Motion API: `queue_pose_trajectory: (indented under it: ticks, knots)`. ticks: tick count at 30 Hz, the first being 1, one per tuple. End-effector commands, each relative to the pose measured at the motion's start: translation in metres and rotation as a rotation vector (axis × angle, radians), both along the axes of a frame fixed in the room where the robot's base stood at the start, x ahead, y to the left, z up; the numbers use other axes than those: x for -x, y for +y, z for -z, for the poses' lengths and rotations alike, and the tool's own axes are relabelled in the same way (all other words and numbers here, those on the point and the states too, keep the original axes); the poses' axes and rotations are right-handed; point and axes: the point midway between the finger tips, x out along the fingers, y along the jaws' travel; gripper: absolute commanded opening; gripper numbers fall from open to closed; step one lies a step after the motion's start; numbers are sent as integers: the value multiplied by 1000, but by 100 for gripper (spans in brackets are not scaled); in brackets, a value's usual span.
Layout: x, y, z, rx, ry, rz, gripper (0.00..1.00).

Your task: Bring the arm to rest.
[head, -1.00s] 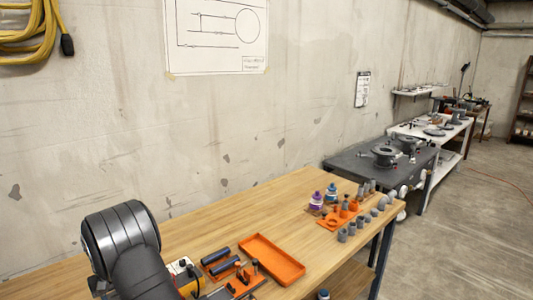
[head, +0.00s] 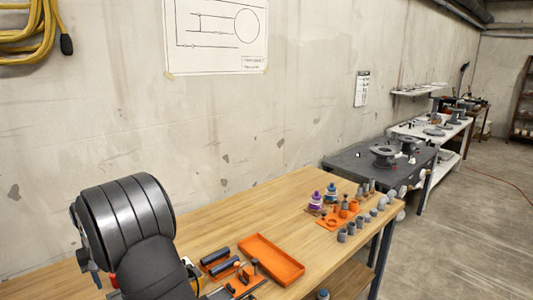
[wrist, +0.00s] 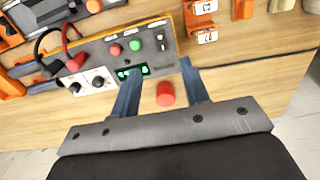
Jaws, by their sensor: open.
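My gripper (wrist: 160,68) shows in the wrist view with its two blue fingers apart and nothing held between them. It hangs over the wooden bench (wrist: 235,90), with a control box (wrist: 125,50) just beyond the fingertips. A red round piece (wrist: 165,94) shows between the fingers, below them in depth; I cannot tell how far. In the head view my dark arm fills the lower left and hides most of the gripper and the control box.
An orange tray (head: 300,272) lies on the bench beside dark pipe pieces (head: 215,257). An orange rack (head: 327,223), purple-labelled bottles (head: 316,201) and grey fittings (head: 342,236) stand near the far right end. The middle of the bench top is clear. A grey table (head: 345,163) with flanges stands beyond.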

Motion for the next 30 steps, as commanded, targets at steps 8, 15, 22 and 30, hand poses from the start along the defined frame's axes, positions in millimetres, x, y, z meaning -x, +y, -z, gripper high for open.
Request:
queue_pose_trajectory:
  ticks: [8,15,22,30]
  knots:
    - [0,0,-46,-1,-1,0,42]
    - [0,0,-61,1,1,0,42]
    - [0,0,-61,1,1,0,42]
    - [0,0,-61,1,1,-1,89]
